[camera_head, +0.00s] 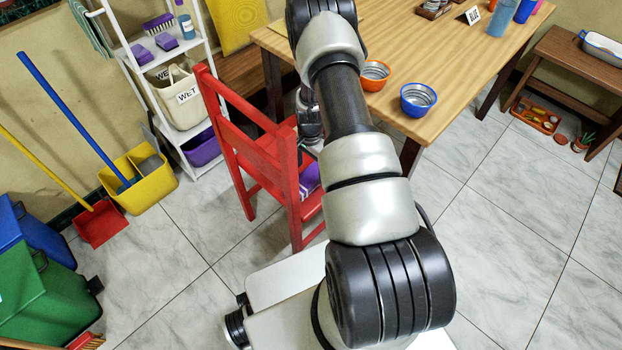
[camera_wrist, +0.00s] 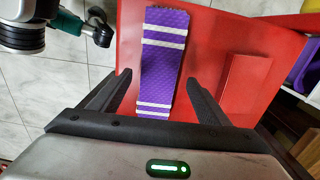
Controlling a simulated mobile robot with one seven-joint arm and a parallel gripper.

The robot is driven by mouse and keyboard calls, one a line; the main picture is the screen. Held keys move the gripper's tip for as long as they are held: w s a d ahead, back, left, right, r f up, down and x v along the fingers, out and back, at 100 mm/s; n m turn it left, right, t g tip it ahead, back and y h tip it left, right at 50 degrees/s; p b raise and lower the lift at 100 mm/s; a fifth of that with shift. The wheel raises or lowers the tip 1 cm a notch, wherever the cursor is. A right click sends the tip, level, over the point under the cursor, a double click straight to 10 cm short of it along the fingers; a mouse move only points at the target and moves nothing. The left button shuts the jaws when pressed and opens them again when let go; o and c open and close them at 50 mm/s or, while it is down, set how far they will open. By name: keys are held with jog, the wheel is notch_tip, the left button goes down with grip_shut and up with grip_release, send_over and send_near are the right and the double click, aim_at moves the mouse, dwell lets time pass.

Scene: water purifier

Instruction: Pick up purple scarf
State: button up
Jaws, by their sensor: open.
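The purple scarf (camera_wrist: 164,62) with white stripes lies as a folded strip on the red chair's seat (camera_wrist: 240,42) in the wrist view. A small part of the scarf (camera_head: 310,180) shows in the head view beside my arm, which hides the rest. My gripper (camera_wrist: 152,85) is open, with one finger on each side of the scarf in the wrist picture. I cannot tell how far the fingertips are above it. In the head view my gripper is mostly hidden behind the red chair's back (camera_head: 245,140) and my arm.
A wooden table (camera_head: 460,60) with an orange bowl (camera_head: 375,75) and a blue bowl (camera_head: 418,99) stands right behind the chair. A white shelf rack (camera_head: 150,75), a yellow bucket (camera_head: 150,185) and bins are at the left.

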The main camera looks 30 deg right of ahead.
aim_at(311, 174)
notch_tip(311, 174, down, 4)
jog(key=shift+d+f+b, duration=0.1)
jog(key=shift+b, duration=0.3)
jog(key=shift+s, duration=0.1)
jog(key=shift+c, duration=0.2)
jog(key=c, duration=1.1)
jog(key=shift+c, duration=0.4)
